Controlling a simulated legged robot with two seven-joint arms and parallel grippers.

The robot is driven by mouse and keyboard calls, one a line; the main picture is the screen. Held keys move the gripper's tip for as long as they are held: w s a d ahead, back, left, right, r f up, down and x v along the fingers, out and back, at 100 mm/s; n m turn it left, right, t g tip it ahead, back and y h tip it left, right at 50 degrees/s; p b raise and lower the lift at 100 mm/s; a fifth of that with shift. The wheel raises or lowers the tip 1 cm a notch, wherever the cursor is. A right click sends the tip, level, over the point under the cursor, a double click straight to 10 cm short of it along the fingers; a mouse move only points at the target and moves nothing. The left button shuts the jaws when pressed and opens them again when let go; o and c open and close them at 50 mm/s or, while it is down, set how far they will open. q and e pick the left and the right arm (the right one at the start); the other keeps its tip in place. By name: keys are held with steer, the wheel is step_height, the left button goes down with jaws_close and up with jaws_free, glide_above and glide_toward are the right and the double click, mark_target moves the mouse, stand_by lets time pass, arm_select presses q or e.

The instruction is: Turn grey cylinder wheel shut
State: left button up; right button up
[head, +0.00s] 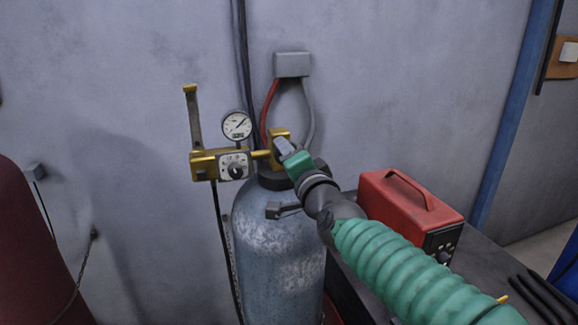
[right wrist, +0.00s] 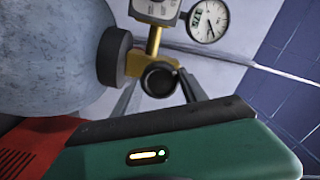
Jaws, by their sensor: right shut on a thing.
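The grey cylinder (head: 275,245) stands upright against the wall, its paint worn pale in patches. A brass valve (head: 279,137) with a regulator and a round gauge (head: 237,125) sits on top. My right gripper (head: 283,147) reaches in from the right to the valve. In the right wrist view the dark round wheel (right wrist: 159,79) sits on the brass valve body, between the two fingers of my right gripper (right wrist: 158,92), which is shut on it. In the head view my gripper hides the wheel. My left gripper is not in view.
A red box with a handle (head: 410,208) stands on a dark bench (head: 485,262) right of the cylinder, close to my right forearm. A dark red rounded object (head: 35,250) stands at the left. Red and grey hoses run up to a grey wall box (head: 292,65).

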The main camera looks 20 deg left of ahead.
steer(key=m+b, duration=0.2)
steer(key=m, duration=0.8)
steer(key=shift+m, duration=0.4)
steer(key=shift+f, duration=0.1)
steer(key=o, duration=1.1)
steer(key=shift+w, duration=0.1)
steer(key=shift+o, duration=1.2)
steer(key=shift+w, duration=0.1)
steer(key=shift+a, duration=0.15)
